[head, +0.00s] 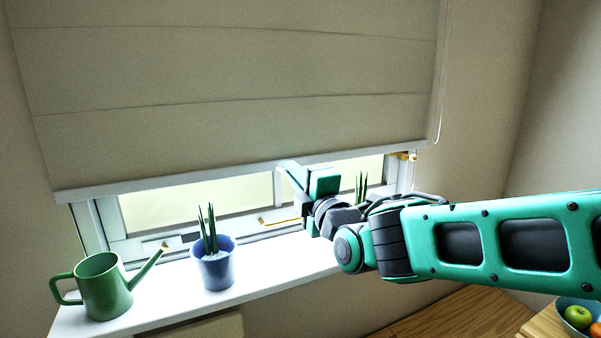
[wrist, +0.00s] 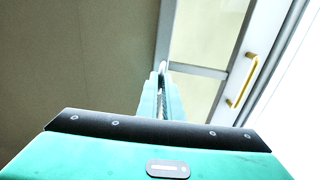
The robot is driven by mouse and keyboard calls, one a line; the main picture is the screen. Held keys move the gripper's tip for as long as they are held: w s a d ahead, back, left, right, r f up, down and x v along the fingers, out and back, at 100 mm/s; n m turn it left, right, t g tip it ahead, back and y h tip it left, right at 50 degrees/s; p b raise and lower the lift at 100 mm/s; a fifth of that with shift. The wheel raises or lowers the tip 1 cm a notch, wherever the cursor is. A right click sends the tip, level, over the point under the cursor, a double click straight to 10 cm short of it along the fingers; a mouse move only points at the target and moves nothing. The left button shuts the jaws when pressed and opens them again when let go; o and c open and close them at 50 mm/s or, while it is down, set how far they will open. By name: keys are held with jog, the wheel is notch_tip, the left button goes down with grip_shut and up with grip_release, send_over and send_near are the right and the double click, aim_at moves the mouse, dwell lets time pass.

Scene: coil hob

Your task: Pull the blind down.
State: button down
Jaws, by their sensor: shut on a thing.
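The beige blind (head: 230,85) hangs over most of the window in the head view, with a pale bottom bar (head: 150,183) along its lower edge. The bar sits a little above the sill, leaving a strip of glass bare. My gripper (head: 286,166) is at the middle of the bar and shut on it. In the wrist view, the fingers (wrist: 162,85) reach up to the blind's edge, with the blind's fabric (wrist: 80,60) on the left. The fingertips' exact hold is small and hard to make out.
On the white sill (head: 170,300) stand a green watering can (head: 102,288) and a blue pot (head: 214,265) with a spiky plant. Another plant (head: 361,187) shows behind my arm. A brass window handle (head: 278,221) is below the blind. A cord (head: 440,90) hangs at right.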

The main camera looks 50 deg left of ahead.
jog(key=c, duration=1.9)
grip_release()
jog(key=shift+w+d+f, duration=0.1)
jog(key=shift+w+f, duration=0.4)
jog(key=shift+w, duration=0.05)
jog(key=shift+s+r, duration=0.15)
jog(key=shift+s, duration=0.1)
jog(key=v, duration=1)
jog(key=shift+d, duration=0.35)
